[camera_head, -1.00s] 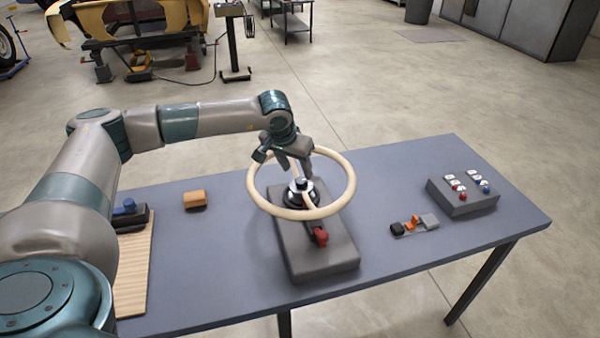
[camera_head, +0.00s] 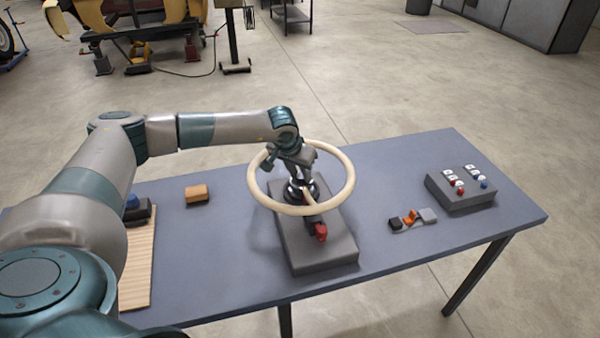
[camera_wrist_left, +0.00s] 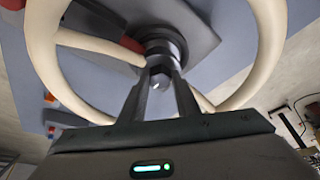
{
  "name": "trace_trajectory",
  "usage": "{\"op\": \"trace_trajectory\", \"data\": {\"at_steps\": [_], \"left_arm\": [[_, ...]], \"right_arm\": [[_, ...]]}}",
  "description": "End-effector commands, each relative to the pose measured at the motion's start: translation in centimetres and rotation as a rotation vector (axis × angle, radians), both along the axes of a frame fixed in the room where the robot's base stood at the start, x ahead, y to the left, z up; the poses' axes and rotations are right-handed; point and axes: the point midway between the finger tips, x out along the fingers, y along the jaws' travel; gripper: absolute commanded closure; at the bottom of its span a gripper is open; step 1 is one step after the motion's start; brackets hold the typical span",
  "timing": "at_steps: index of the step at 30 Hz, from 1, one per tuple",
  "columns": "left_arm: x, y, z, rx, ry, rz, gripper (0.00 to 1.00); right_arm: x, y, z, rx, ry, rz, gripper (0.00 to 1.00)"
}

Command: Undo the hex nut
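A cream steering wheel (camera_head: 347,190) is mounted on a dark grey block (camera_head: 319,252) on the table. The hex nut is at the wheel's hub; in the head view my gripper hides it. In the left wrist view the nut (camera_wrist_left: 160,81) shows as a small metal end in front of the dark round hub (camera_wrist_left: 164,48). My left gripper (camera_head: 299,181) is down inside the wheel rim, over the hub. In the left wrist view its two fingers (camera_wrist_left: 161,88) stand on either side of the nut, apart, seemingly with a narrow gap. My right gripper is out of view.
A red part (camera_head: 320,232) sits on the block below the hub. An orange-brown block (camera_head: 197,194) and a ribbed wooden board (camera_head: 137,265) lie to the left. Small connectors (camera_head: 411,218) and a button box (camera_head: 462,189) are to the right. Bare tabletop lies between.

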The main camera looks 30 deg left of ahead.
Motion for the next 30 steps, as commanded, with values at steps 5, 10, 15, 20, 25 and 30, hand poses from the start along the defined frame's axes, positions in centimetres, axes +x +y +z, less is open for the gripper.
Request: {"op": "trace_trajectory", "data": {"at_steps": [5,10,15,20,25,30], "left_arm": [[0.0,0.0,0.0,0.0,0.0,0.003,0.93],[0.0,-0.1,-0.1,-0.001,-0.001,0.023,0.93],[0.1,-0.1,-0.2,-0.001,-0.002,0.081,0.93],[0.1,-0.2,-0.3,-0.001,-0.002,0.175,0.93],[0.2,-0.4,-0.4,-0.001,-0.004,0.31,0.93],[0.3,-0.5,-0.4,-0.002,-0.004,0.469,0.93]], "right_arm": [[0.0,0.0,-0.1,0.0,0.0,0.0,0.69],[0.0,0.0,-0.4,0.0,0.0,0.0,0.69],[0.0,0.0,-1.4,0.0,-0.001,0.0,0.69],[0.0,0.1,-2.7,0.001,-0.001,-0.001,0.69],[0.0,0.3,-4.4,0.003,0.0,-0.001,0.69],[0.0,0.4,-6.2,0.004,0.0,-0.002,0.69]]}}
